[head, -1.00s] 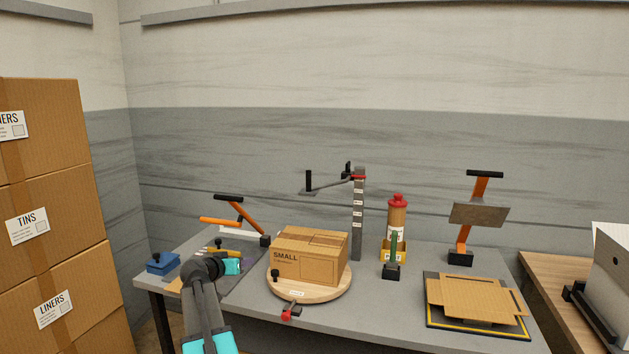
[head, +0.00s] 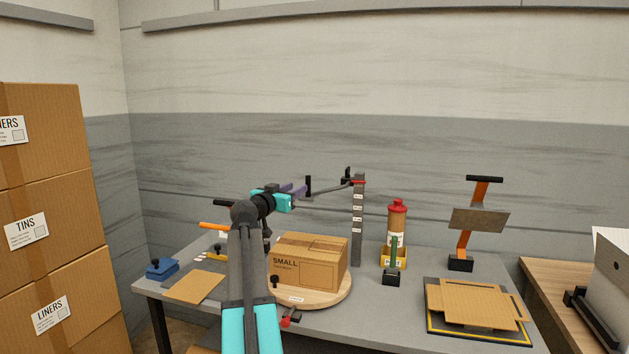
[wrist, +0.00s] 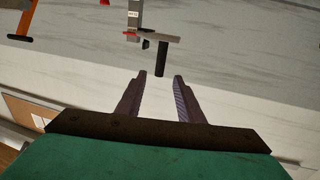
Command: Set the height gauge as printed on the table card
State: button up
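The height gauge (head: 358,222) is a grey upright post with several small white labels, standing at the back middle of the table. Its sliding arm (head: 332,187) sits near the top by a red marker (head: 358,182) and reaches left to a black upright handle (head: 308,185). My gripper (head: 302,190) is raised beside this handle. In the wrist view my gripper (wrist: 159,77) is open and empty, with the handle (wrist: 161,70) just beyond and between the fingertips. I cannot make out a readable table card with a height setting.
A carton marked SMALL (head: 305,264) sits on a round wooden turntable (head: 335,298) below my arm. A red-capped dispenser (head: 397,222) and an orange-armed press (head: 465,240) stand to the right. Flat cardboard (head: 475,302) lies on a yellow-edged mat (head: 470,334). Stacked cartons (head: 45,215) stand at left.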

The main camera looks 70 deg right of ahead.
jog(key=d+p, duration=0.1)
jog(key=d, duration=0.3)
jog(key=s+d+p, duration=0.1)
jog(key=d+p, duration=0.1)
jog(key=d, duration=0.2)
jog(key=d+p, duration=0.1)
jog(key=d, duration=0.3)
jog(key=shift+s+d+r, duration=0.1)
jog(key=shift+s+d, duration=0.05)
jog(key=shift+s, duration=0.15)
jog(key=shift+s+d+p, duration=0.15)
jog(key=shift+d+p, duration=0.35)
jog(key=shift+d, duration=0.2)
